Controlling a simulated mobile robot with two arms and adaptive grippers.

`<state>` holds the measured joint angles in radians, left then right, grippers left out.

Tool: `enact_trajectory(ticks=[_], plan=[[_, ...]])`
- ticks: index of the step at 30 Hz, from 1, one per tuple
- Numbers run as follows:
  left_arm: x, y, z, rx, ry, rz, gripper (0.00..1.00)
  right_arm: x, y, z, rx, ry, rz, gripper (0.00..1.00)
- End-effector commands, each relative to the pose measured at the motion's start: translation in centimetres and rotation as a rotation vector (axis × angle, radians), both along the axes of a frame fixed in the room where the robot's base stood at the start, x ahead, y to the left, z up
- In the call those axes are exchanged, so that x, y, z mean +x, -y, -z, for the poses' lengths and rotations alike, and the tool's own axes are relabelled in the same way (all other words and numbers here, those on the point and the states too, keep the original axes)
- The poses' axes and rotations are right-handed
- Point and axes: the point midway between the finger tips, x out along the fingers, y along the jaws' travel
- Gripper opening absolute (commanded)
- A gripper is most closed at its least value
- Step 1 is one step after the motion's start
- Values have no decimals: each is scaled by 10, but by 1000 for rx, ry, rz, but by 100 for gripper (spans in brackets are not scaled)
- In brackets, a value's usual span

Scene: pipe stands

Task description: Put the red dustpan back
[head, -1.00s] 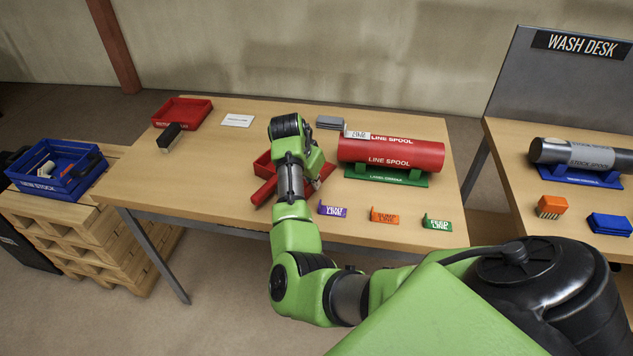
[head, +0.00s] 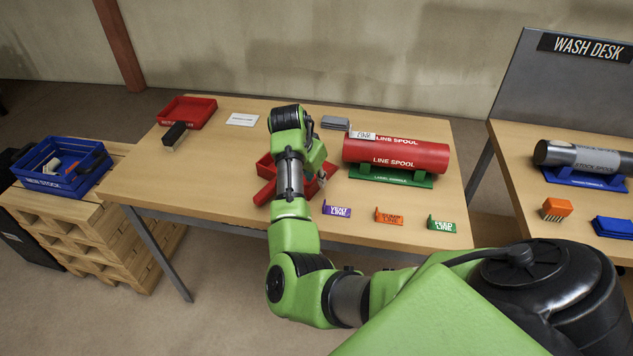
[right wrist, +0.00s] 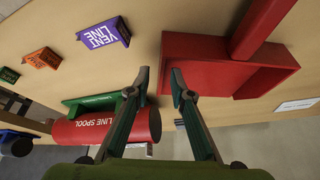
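The red dustpan (head: 264,169) lies on the middle of the wooden table, partly hidden behind my right arm. Its handle points toward the table's front edge. In the right wrist view the dustpan (right wrist: 215,80) fills the upper right, with its handle (right wrist: 262,25) running up. My right gripper (head: 321,178) is at the dustpan's right side. Its two fingers (right wrist: 160,75) are apart, and the pan's near edge shows between and behind the tips. I cannot tell whether they touch it. My left gripper is not in view.
A red line spool (head: 395,153) on a green cradle (head: 392,177) stands right of the gripper. Purple (head: 337,208), orange (head: 389,216) and green (head: 441,224) labels line the front. A red tray (head: 187,112) and black brush (head: 173,136) are back left.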

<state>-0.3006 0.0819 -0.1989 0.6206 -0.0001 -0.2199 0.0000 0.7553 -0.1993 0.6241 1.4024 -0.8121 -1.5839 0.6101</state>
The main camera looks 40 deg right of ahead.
Motion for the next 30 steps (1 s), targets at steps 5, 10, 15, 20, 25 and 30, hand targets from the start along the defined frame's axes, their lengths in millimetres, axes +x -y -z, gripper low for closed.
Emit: enact_trajectory(ticks=[5, 10, 15, 20, 25, 30], plan=[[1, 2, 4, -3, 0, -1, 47, -5, -16, -38, 0, 5, 0, 21], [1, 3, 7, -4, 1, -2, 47, -9, -27, -66, 0, 3, 0, 21], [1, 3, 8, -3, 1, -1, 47, -12, -34, -82, 0, 0, 0, 21], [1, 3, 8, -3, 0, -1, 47, -13, -35, -86, 0, 0, -1, 21], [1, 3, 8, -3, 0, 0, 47, -13, -35, -86, 0, 0, -1, 21], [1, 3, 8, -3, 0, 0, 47, -13, -35, -86, 0, 0, 0, 21]])
